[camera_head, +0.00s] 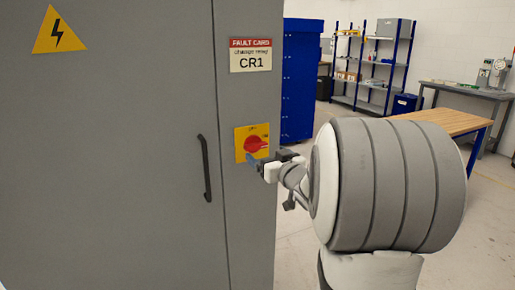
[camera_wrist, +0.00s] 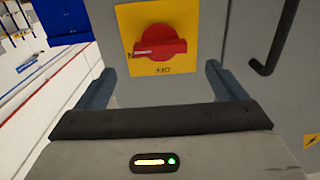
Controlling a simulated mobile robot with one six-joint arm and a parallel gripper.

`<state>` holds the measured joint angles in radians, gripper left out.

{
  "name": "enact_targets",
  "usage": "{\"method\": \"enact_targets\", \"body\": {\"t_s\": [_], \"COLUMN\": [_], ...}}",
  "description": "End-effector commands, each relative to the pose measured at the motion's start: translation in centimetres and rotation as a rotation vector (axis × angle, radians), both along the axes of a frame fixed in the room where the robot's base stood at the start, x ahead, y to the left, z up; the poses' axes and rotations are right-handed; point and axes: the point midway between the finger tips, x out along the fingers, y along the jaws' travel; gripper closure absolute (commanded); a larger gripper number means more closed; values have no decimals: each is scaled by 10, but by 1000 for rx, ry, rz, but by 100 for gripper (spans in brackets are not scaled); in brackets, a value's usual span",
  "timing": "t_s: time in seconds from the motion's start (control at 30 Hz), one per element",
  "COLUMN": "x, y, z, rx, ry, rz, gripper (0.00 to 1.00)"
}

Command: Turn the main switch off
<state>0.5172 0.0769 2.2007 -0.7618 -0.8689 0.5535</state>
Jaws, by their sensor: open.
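The main switch is a red rotary knob (camera_head: 254,144) on a yellow plate (camera_head: 240,152), mounted on the right part of the grey cabinet. In the wrist view the red knob (camera_wrist: 160,42) sits centred above my gripper, on the yellow plate (camera_wrist: 128,20), its grip bar lying roughly across the picture. My gripper (camera_wrist: 160,80) is open, with one blue-grey finger on each side and nothing between them. The fingers point at the switch and appear just short of the knob. In the head view my gripper (camera_head: 258,163) is at the plate's lower right, partly covering it.
The grey cabinet (camera_head: 110,150) fills the left side, with a black door handle (camera_head: 205,168) left of the switch. A fault card reading CR1 (camera_head: 250,55) is above it. A blue cabinet (camera_head: 299,80), shelves (camera_head: 372,70) and a wooden-topped table (camera_head: 450,121) stand behind.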

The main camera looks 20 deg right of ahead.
Motion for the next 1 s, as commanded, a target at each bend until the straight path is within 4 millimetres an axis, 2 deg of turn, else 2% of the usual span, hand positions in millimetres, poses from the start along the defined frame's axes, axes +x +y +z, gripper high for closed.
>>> {"method": "enact_targets", "body": {"t_s": [0.2,0.4,0.53,0.77,1.0], "x": [36,61,68,68,68], "y": [2,2,2,2,2], "z": [1,1,0,0,0], "rx": [0,0,-1,-1,-1], "ry": [2,1,1,1,1], "rz": [1,-1,-2,-3,-4], "gripper": [9,9,9,9,27]}}
